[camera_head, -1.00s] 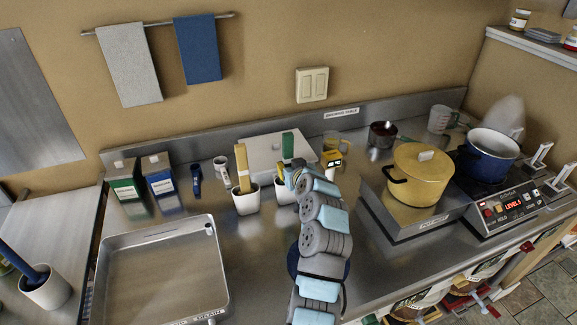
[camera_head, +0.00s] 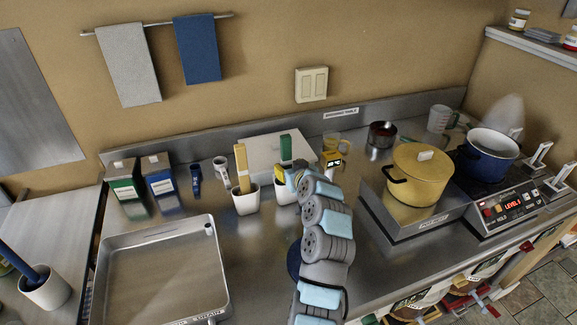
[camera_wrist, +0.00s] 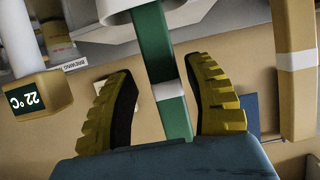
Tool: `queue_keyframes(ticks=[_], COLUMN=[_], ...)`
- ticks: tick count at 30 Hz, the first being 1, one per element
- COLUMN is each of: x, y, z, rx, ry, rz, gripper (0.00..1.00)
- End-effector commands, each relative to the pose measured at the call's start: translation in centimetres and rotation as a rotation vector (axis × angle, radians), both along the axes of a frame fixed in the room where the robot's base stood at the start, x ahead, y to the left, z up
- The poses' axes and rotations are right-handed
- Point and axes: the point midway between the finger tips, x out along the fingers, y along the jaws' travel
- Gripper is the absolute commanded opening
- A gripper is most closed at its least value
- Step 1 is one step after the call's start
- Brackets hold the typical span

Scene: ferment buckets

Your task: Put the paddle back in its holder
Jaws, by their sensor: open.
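A green paddle (camera_head: 286,150) stands upright in a white cup-shaped holder (camera_head: 285,193), partly hidden by my gripper (camera_head: 284,174). In the wrist view the green handle (camera_wrist: 155,50), with a white band, passes between the two yellow fingers of my gripper (camera_wrist: 163,72). The fingers are open, with a gap on each side of the handle. A tan paddle (camera_head: 241,165) stands in another white holder (camera_head: 246,203) just to the left; it also shows at the right of the wrist view (camera_wrist: 296,85). A blue paddle (camera_head: 22,263) leans in a white holder (camera_head: 46,290) at the lower left.
A yellow lidded pot (camera_head: 420,178) stands to the right, with a blue pot (camera_head: 488,155) on a burner beyond. A yellow thermometer (camera_head: 331,158) is close right of my gripper. An empty metal tray (camera_head: 160,270) lies at front left; boxes (camera_head: 160,181) stand behind it.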

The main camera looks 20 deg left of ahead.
Motion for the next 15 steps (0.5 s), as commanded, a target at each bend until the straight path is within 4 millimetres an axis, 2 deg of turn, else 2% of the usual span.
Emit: queue_keyframes(ticks=[15], x=[-4.2], y=[-3.6], z=[2.4], rx=[0.001], ry=[-0.003], rz=[-0.003], gripper=[0.52])
